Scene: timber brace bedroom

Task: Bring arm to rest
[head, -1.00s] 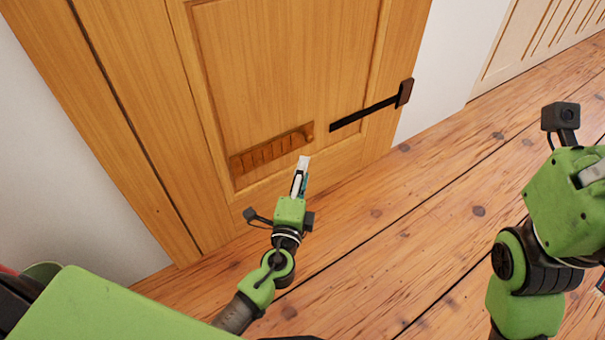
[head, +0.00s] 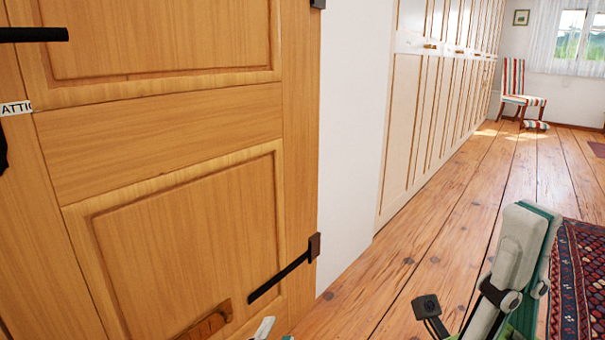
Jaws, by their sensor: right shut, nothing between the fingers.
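My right gripper (head: 530,212) rises from the bottom right, pointing up. Its grey and teal fingers are together and hold nothing. A small dark camera on my arm shows left of it. My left gripper (head: 267,327) shows only as a pale fingertip at the bottom edge, in front of the lower part of the wooden door. The rest of it is out of frame, so whether it is open or shut cannot be seen.
A closed wooden door (head: 160,125) with a black strap hinge (head: 280,277) and a partly seen "ATTIC" sign (head: 15,108) fills the left. White wardrobes (head: 435,100) line the wall. A striped chair (head: 515,85) stands far back. A patterned rug (head: 580,275) lies right. Plank floor between is clear.

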